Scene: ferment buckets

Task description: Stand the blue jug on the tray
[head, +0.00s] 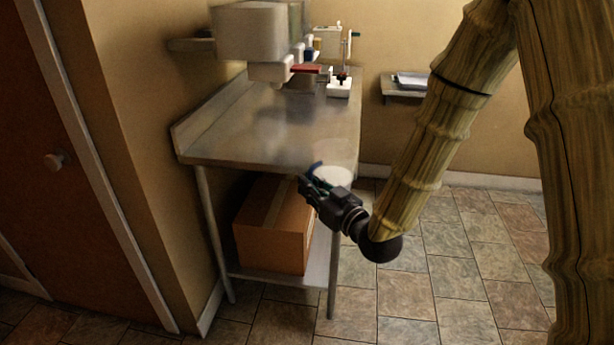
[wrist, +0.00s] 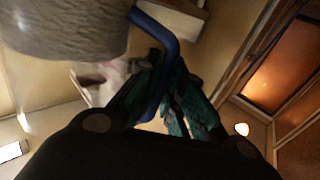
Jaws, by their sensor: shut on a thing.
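My gripper (head: 312,183) is in front of the near right corner of the metal bench. It is shut on the blue handle (head: 316,168) of the jug. In the wrist view the blue handle (wrist: 172,45) bends down between the teal fingers (wrist: 172,105). A grey rounded body (wrist: 65,30) beside the handle fills the upper left there; I cannot tell for sure that it is the jug's. A flat pale tray-like thing (head: 410,80) lies on a small wall shelf at the back right. A small white holder (head: 339,89) stands at the bench's far end.
The metal bench (head: 265,135) has a clear near half. Bulky pale equipment (head: 250,35) and a red-topped item (head: 307,69) stand at its far end. A cardboard box (head: 272,225) sits on the lower shelf. A pale round thing (head: 335,176) shows behind my gripper. Tiled floor is free at right.

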